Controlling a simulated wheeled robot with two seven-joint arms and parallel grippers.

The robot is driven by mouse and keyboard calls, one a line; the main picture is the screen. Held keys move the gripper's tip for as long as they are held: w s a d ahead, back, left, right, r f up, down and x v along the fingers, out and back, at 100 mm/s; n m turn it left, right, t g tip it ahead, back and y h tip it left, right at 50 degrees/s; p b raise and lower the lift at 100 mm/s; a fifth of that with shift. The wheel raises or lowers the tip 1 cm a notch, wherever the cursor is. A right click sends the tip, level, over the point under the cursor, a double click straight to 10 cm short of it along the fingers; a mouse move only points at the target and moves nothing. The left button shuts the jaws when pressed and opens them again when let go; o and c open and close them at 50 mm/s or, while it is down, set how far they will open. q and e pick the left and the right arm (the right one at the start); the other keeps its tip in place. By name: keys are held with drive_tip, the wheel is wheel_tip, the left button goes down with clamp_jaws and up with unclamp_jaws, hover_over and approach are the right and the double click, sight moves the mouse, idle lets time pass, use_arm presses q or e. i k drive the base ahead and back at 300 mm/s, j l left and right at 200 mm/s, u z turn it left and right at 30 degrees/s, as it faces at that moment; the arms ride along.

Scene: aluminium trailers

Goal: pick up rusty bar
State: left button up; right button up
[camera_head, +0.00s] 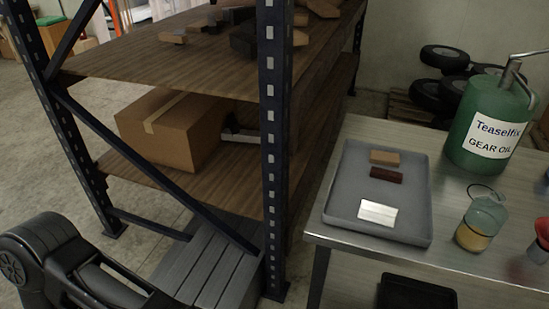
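A dark reddish-brown bar (387,175), which looks like the rusty bar, lies flat in a grey tray (345,214) on a metal table. A tan wooden-looking block (384,157) lies just behind it. A shiny silver block (378,211) lies nearer the tray's front. Nothing touches the reddish-brown bar from above. Part of my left arm shows at the lower left, but its fingertips are not visible. My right gripper is not in view.
A shelf rack with a dark blue post (274,150) stands left of the table (465,262). A green gear oil can (489,125), a glass beaker (482,224) and a red funnel-like item (541,235) stand right of the tray. A cardboard box (172,130) sits on the rack.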

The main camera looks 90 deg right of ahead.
sight(379, 173)
drive_tip(key=k+j+z, duration=0.1)
drive_tip(key=k+z, duration=0.15)
drive_tip(key=z, duration=5)
drive_tip(key=j, duration=0.9)
drive_tip(key=l, duration=0.45)
drive_tip(key=k+j+z, duration=0.1)
drive_tip(key=j, duration=0.1)
